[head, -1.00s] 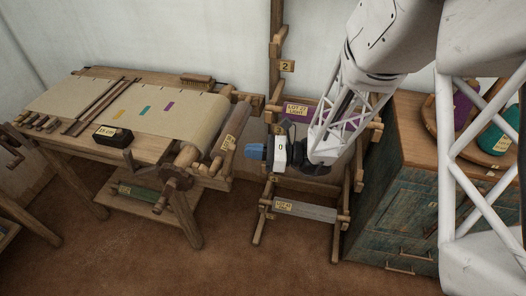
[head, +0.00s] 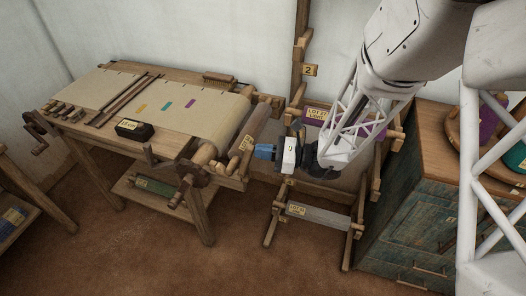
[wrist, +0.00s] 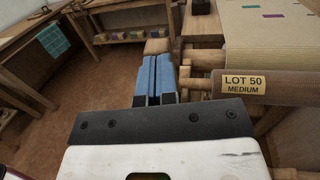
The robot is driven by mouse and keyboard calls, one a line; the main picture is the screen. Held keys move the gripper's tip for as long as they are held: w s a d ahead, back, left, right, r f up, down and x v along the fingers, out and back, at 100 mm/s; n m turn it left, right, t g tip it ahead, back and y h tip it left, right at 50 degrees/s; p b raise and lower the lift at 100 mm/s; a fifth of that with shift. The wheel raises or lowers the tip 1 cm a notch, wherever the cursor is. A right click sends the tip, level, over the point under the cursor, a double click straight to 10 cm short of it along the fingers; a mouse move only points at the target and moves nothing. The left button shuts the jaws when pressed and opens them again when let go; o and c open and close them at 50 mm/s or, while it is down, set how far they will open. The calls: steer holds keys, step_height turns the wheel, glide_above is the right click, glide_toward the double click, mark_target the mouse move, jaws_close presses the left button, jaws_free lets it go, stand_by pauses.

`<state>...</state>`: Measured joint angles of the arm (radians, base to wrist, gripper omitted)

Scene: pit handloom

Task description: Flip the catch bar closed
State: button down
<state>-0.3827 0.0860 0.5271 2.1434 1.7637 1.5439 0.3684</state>
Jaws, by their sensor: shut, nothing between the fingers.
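My gripper (head: 264,151) has blue fingers and is shut and empty. In the head view it is just right of the loom's front right corner, beside the cloth roll (head: 248,136). In the wrist view the fingers (wrist: 157,60) lie side by side, pointing at a wooden block (wrist: 157,46) and alongside a wooden post (wrist: 178,55). The roll (wrist: 270,88), tagged LOT 50 MEDIUM, is to their right. I cannot tell which wooden piece is the catch bar, or whether the fingers touch any wood; the tips partly hide what is beyond.
The loom table (head: 125,95) carries cloth and a black block (head: 134,130). A roll rack (head: 318,215) stands below and right of my gripper. A cabinet (head: 420,190) is at right. Brown floor (head: 130,255) is clear in front.

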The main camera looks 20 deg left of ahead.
steer(key=a+f+h, duration=0.1)
steer(key=a+h, duration=0.4)
steer(key=a+m+t+h, duration=0.1)
steer(key=a+h, duration=0.4)
steer(key=a, duration=0.1)
steer(key=a+f+m+h, duration=0.1)
steer(key=a+h, duration=0.4)
steer(key=shift+a+f+h, duration=0.2)
steer(key=shift+f+h, duration=0.1)
steer(key=shift+f, duration=0.05)
steer(key=shift+a+f+h, duration=0.4)
steer(key=shift+f+h, duration=0.2)
steer(key=shift+a+f+h, duration=0.4)
steer(key=shift+f+h, duration=0.2)
steer(key=shift+a+f+m+h, duration=0.3)
steer(key=shift+f+h, duration=0.5)
steer(key=shift+a+f, duration=0.15)
steer(key=shift+f, duration=0.6)
steer(key=shift+f, duration=0.1)
